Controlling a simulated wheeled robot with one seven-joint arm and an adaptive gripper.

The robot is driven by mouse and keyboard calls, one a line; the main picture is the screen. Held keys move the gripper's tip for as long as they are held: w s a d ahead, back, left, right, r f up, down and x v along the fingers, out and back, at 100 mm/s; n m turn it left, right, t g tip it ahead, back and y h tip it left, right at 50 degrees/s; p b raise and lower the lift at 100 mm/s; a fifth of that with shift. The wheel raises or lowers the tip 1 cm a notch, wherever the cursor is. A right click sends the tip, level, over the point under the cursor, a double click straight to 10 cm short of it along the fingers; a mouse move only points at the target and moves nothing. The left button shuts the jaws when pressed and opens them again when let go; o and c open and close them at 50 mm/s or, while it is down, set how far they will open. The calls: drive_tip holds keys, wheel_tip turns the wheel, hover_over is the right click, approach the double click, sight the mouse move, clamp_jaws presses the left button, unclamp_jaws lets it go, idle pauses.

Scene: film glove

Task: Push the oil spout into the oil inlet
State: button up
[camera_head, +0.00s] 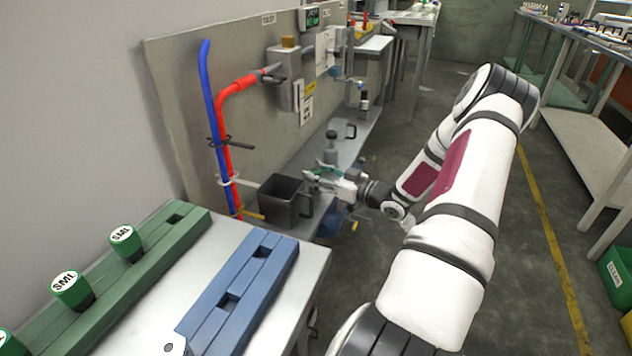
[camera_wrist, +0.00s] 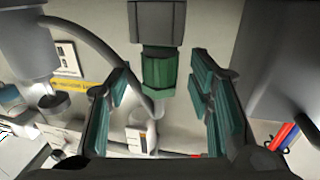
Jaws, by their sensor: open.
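My gripper (camera_head: 318,177) is open above the low grey bench, beside a dark square jug (camera_head: 277,207). In the wrist view its two green-padded fingers (camera_wrist: 158,105) stand wide apart. A green faceted piece on a dark grey block (camera_wrist: 156,22) shows between them, nearer the top of the picture; I see no finger touching it. I cannot tell for certain whether this piece is the oil spout. A grey upright part with a rounded top (camera_head: 331,143) stands just behind my gripper in the head view. The oil inlet cannot be identified for certain.
Red (camera_head: 225,125) and blue (camera_head: 207,90) pipes rise left of the jug along the wall panel. A grey unit (camera_head: 287,78) is mounted on the panel. A table with green (camera_head: 150,250) and blue (camera_head: 255,275) slotted blocks is in front.

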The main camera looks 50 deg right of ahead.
drive_tip(key=shift+w, duration=0.25)
clamp_jaws()
drive_tip(key=shift+r, duration=0.1)
